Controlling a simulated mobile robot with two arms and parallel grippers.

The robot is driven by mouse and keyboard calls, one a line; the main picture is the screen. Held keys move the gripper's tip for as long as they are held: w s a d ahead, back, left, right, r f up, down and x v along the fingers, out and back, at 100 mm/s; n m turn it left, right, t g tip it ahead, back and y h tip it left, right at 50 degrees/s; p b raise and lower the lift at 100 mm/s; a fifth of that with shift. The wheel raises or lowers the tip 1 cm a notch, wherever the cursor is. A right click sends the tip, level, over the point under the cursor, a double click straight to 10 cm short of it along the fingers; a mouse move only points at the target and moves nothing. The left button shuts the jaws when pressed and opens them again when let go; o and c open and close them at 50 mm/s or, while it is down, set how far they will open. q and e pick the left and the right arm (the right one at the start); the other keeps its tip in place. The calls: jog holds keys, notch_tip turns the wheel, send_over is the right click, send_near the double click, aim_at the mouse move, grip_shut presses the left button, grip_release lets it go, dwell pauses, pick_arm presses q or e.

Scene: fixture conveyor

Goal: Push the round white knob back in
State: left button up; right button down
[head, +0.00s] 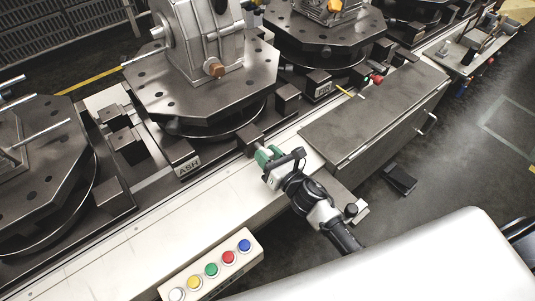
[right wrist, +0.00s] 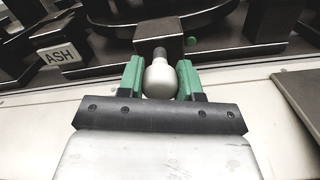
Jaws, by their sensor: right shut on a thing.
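The round white knob (right wrist: 160,79) sits on a short dark stem (right wrist: 159,53) that comes out of a dark block (right wrist: 158,38) on the fixture's near side. My right gripper (right wrist: 160,78) has its green fingers on both sides of the knob and is shut on it. In the head view my right gripper (head: 268,154) reaches to the conveyor's near edge, in front of the block (head: 250,138); there the knob is mostly hidden by the fingers. My left gripper is not in view.
An octagonal fixture plate (head: 205,85) stands behind the block, beside an "ASH" label (head: 187,167). A panel with several coloured buttons (head: 211,269) is at the front. A grey cover (head: 375,110) lies to the right. The white ledge (head: 150,235) is mostly clear.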

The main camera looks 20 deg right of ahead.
jog(key=shift+b+x, duration=0.5)
jog(key=shift+x, duration=0.55)
jog(key=shift+r, duration=0.1)
jog(key=c, duration=1)
grip_release()
jog(key=shift+c, duration=0.2)
jog(key=shift+o, duration=1.4)
jog(key=shift+w, duration=0.15)
jog(key=b+v, duration=0.1)
jog(key=v, duration=1)
